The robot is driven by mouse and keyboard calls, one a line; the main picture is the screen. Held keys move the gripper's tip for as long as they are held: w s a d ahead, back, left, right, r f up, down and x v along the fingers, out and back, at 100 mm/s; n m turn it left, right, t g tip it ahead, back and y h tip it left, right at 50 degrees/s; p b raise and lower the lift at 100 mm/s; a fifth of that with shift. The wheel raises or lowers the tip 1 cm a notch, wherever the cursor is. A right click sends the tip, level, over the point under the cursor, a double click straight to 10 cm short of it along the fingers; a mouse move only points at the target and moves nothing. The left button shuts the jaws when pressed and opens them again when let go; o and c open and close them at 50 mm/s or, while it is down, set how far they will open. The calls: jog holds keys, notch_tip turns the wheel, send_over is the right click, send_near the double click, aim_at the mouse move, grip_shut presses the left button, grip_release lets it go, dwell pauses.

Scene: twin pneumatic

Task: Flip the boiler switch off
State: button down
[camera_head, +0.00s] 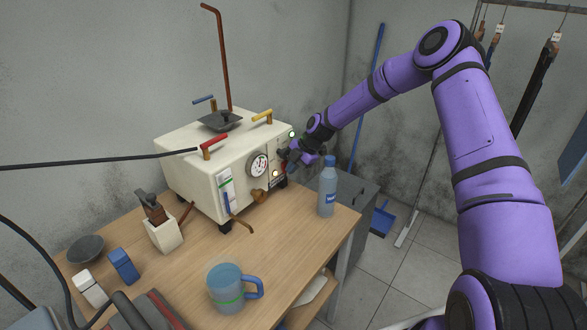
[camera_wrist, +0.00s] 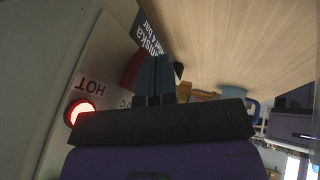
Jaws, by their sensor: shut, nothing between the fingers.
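The boiler (camera_head: 190,165) is a cream-white box on the wooden table, with a round gauge (camera_head: 257,164) on its front. My gripper (camera_head: 285,161) is at the right end of that front panel, with its fingers shut and empty. In the wrist view the closed fingers (camera_wrist: 155,78) are close to the panel, beside a dark red part (camera_wrist: 131,72) that may be the switch. I cannot tell if they touch it. A red lamp (camera_wrist: 82,112) glows beside the word HOT. The switch's position cannot be made out; my gripper covers that area in the head view.
A clear bottle (camera_head: 327,190) with a blue cap stands just right of my gripper. A blue-handled mug (camera_head: 228,287) is at the table's front. A white holder (camera_head: 164,234) stands left of the boiler. A brass-coloured outlet (camera_head: 260,195) sticks out below the gauge.

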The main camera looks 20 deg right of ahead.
jog(key=shift+w+a+f+t+y, duration=0.1)
jog(key=shift+a+f+t+y, duration=0.1)
jog(key=shift+t+y, duration=0.15)
jog(key=shift+r, duration=0.1)
jog(key=shift+r, duration=0.7)
jog(key=shift+d, duration=0.1)
jog(key=v, duration=1)
jog(key=shift+d+r, duration=0.15)
jog(key=shift+r, duration=0.15)
